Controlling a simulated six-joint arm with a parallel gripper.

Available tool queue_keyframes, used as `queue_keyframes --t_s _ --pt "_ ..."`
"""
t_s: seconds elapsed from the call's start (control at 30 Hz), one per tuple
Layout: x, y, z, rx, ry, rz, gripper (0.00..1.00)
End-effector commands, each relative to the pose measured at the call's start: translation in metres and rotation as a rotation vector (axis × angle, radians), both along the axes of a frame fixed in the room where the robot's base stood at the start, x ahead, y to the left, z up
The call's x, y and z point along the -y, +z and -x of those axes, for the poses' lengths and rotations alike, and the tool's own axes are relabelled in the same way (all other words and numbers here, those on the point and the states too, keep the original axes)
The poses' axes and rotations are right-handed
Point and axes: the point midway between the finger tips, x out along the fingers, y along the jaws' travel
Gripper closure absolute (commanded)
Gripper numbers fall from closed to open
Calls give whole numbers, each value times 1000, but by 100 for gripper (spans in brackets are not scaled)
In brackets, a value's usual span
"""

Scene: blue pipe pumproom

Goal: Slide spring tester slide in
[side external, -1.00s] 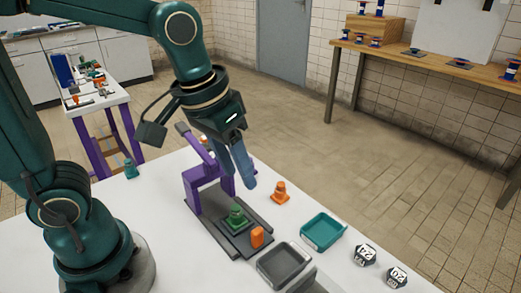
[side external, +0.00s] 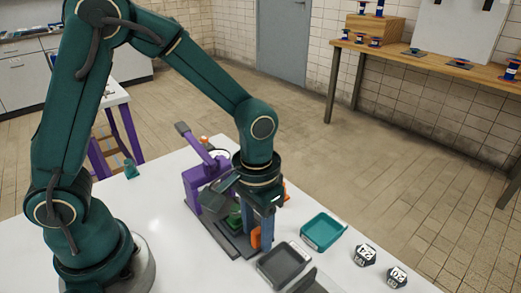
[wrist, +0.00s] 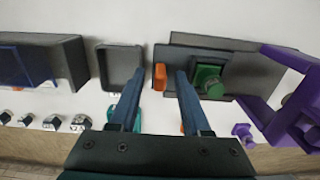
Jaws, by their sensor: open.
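The purple spring tester (side external: 193,186) stands on the white table with its lever raised at the back. Its dark slide (side external: 243,252) extends out from under the purple frame and carries a green stepped piece (wrist: 207,78). The slide's orange handle (wrist: 160,77) stands at its outer end, and it also shows in the side view (side external: 255,238). My gripper (side external: 262,243) points down over the slide and is open. In the wrist view one finger is on each side of the orange handle, with gaps visible. The side view partly hides the green piece behind my wrist.
A grey tray (side external: 262,273) sits close to the slide's outer end. A teal tray (side external: 322,247) and black numbered blocks (side external: 364,255) lie to the right. An orange cone (side external: 286,190) is mostly hidden behind my gripper.

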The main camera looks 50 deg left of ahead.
Motion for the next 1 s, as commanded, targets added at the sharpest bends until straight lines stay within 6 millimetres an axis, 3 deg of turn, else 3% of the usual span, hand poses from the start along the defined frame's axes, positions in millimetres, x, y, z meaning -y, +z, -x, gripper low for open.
queue_keyframes --t_s 0.23,0.37,1.0 --pt "0 -1 0 0 0 0 52" --pt "0 -1 0 0 0 0 100" --pt "0 0 0 0 0 0 100"
